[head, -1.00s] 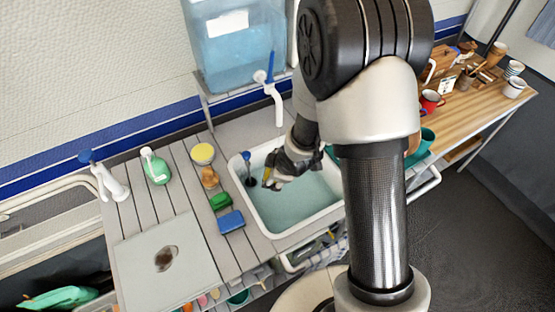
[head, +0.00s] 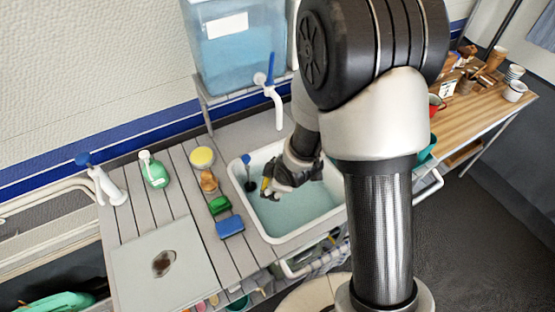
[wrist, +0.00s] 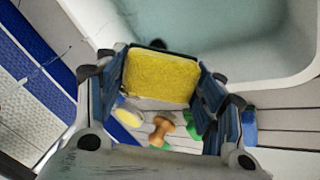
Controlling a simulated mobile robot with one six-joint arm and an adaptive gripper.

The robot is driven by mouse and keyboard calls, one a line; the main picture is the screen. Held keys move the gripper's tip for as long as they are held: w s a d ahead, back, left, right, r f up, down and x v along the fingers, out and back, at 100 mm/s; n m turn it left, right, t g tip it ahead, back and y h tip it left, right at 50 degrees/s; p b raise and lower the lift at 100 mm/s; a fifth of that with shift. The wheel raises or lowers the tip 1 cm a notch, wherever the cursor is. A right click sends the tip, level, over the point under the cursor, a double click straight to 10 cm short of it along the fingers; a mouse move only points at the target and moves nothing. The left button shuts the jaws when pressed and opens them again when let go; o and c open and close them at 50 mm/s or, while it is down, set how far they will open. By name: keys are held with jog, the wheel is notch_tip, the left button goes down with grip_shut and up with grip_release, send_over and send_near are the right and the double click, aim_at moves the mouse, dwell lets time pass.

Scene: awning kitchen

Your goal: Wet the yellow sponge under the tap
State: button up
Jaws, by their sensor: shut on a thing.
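The yellow sponge (wrist: 160,76) is held between the two fingers of my gripper (wrist: 163,88), its broad face showing in the wrist view. In the head view only a small yellow edge of the sponge (head: 265,184) shows at my gripper (head: 270,189), which is over the white sink basin (head: 283,238). The basin holds pale blue-green water (head: 292,217). The white tap (head: 277,105) with its blue lever (head: 270,68) hangs below the water tank, behind and above my gripper. No stream shows from the spout.
Left of the basin lie a blue sponge (head: 230,227), a green sponge (head: 219,205), a wooden brush (head: 208,181) and a round yellow-topped item (head: 202,157). The water tank (head: 238,45) stands behind.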

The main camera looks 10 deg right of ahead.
dwell(0.6)
jog(key=s+a+r, duration=0.2)
jog(key=s+r, duration=0.2)
jog(key=shift+s, duration=0.3)
dwell(0.5)
jog(key=w+f, duration=0.1)
jog(key=w+d+f, duration=0.1)
jog(key=w, duration=0.1)
jog(key=w+d+f, duration=0.1)
jog(key=w, duration=0.1)
jog(key=shift+w+d+f+p, duration=0.15)
jog(key=shift+w+f+p, duration=0.05)
jog(key=shift+f+p, duration=0.2)
jog(key=shift+w+d+f+p, duration=0.1)
jog(key=shift+w+d+p, duration=0.2)
jog(key=shift+w, duration=0.25)
jog(key=shift+a, duration=0.1)
